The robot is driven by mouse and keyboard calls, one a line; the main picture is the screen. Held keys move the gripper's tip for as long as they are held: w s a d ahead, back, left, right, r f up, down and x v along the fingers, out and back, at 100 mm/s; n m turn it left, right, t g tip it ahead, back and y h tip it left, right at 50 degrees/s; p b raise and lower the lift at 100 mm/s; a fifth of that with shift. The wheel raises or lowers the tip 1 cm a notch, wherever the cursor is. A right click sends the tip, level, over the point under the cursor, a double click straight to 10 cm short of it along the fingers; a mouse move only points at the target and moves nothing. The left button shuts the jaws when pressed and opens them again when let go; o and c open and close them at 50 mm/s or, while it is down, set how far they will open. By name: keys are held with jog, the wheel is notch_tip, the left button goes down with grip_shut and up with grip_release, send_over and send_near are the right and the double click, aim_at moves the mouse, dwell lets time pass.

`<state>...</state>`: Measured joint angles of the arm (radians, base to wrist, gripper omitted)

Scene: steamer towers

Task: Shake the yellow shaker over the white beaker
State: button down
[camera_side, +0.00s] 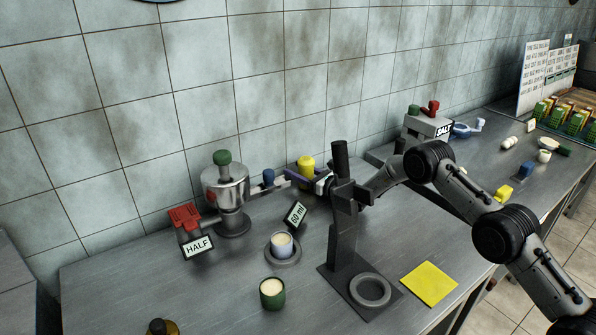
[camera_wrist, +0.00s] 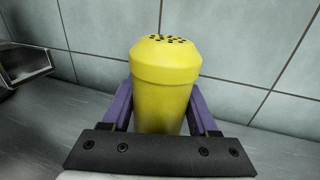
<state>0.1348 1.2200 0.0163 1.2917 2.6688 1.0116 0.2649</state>
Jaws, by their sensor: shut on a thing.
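The yellow shaker (camera_wrist: 166,85) stands upright in the wrist view, its top with small dark holes facing up. My gripper (camera_wrist: 160,110) is shut on it, with one purple finger on each side. In the side view the shaker (camera_side: 305,165) is near the back wall, and my gripper (camera_side: 303,181) is partly hidden behind a dark post. The white beaker (camera_side: 283,246) sits on a round grey base at the middle of the counter, in front of and lower left of the shaker. It holds something cream-coloured. The shaker is not over the beaker.
A steel steamer (camera_side: 228,187) with a green knob stands left. A dark post stand (camera_side: 341,225) with a ring rises right of the beaker. A green cup (camera_side: 272,293) is in front. A "60 ml" sign (camera_side: 296,214) stands behind the beaker. A yellow sheet (camera_side: 429,284) lies right.

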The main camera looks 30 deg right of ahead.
aim_at(306, 164)
jog(key=shift+c, duration=0.8)
grip_release()
jog(key=shift+f, duration=0.1)
jog(key=shift+f, duration=0.1)
jog(key=v, duration=0.6)
jog(key=shift+s+d, duration=0.15)
jog(key=shift+s, duration=0.15)
notch_tip(306, 164, up, 8)
jog(key=shift+s, duration=0.45)
